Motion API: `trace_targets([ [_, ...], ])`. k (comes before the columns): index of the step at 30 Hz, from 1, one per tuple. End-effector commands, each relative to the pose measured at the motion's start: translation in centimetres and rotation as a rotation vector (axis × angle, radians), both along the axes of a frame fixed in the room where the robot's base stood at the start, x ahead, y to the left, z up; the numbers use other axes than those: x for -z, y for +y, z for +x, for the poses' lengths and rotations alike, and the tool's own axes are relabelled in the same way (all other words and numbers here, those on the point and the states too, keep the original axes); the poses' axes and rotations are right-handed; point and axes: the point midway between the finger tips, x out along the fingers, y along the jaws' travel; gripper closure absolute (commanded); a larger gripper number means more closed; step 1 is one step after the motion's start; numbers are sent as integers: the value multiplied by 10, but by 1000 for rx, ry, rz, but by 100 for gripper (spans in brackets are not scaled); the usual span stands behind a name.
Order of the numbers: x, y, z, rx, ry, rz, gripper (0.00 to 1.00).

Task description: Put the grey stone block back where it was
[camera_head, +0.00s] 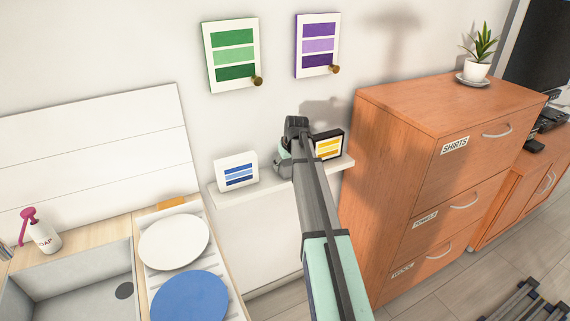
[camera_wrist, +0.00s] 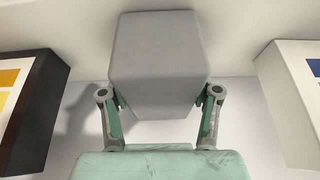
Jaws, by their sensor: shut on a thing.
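The grey stone block (camera_wrist: 160,62) fills the upper middle of the wrist view. My gripper (camera_wrist: 161,103) is shut on it, with one green finger pressed to each side. In the head view my gripper (camera_head: 284,158) is over the white wall shelf (camera_head: 262,180), between the blue-striped white box and the yellow-striped black box. My arm hides much of that spot, and I cannot make out the block clearly there. Whether the block touches the shelf cannot be told.
The blue-striped box (camera_head: 238,172) and yellow-striped box (camera_head: 328,146) stand close on either side. Green (camera_head: 232,55) and purple (camera_head: 317,45) striped panels with brass knobs hang above. An orange wood cabinet (camera_head: 400,150) stands right; a sink (camera_head: 75,285) and plates (camera_head: 174,242) are left.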

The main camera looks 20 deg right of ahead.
Motion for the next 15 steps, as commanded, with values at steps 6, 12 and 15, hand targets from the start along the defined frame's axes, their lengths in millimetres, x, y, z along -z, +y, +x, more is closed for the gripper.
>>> trace_targets([
  [6,1,0,0,0,0,0,13],
  [12,1,0,0,0,0,0,13],
  [15,0,0,0,0,0,0,13],
])
